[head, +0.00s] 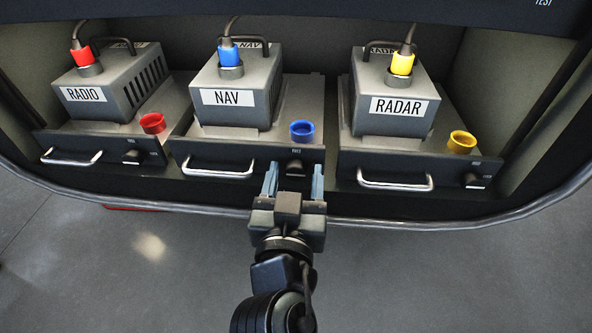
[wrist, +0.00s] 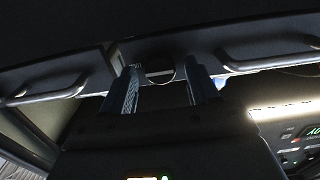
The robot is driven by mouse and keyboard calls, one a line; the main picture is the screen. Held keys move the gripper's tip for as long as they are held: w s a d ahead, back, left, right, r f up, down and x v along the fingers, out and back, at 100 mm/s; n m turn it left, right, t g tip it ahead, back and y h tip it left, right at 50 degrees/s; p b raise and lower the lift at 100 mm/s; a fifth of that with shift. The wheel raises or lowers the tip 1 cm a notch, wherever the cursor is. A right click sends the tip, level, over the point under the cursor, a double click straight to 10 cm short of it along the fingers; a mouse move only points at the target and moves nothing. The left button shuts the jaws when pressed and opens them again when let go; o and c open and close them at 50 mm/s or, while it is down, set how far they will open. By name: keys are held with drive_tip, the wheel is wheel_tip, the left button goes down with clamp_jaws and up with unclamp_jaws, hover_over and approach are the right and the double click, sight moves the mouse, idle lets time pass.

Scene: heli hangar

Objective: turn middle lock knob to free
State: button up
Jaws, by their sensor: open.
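The middle lock knob (head: 295,168) is a small dark round knob on the front of the NAV tray (head: 250,157), right of that tray's handle. In the wrist view the knob (wrist: 158,67) shows as a dark disc with a light rim. My gripper (head: 294,180) is open, with one blue-grey finger on each side of the knob. In the wrist view the gripper (wrist: 163,78) has its fingertips left and right of the knob. I cannot tell whether they touch it. The knob's marking is too small to read.
The RADIO unit (head: 110,85) and RADAR unit (head: 395,103) stand on trays at either side, each with its own knob. The NAV tray's metal handle (head: 217,171) is just left of my gripper. Red, blue and yellow caps sit on the trays. Open floor lies in front.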

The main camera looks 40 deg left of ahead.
drive_tip(key=shift+w+a, duration=0.2)
drive_tip(key=c, duration=1)
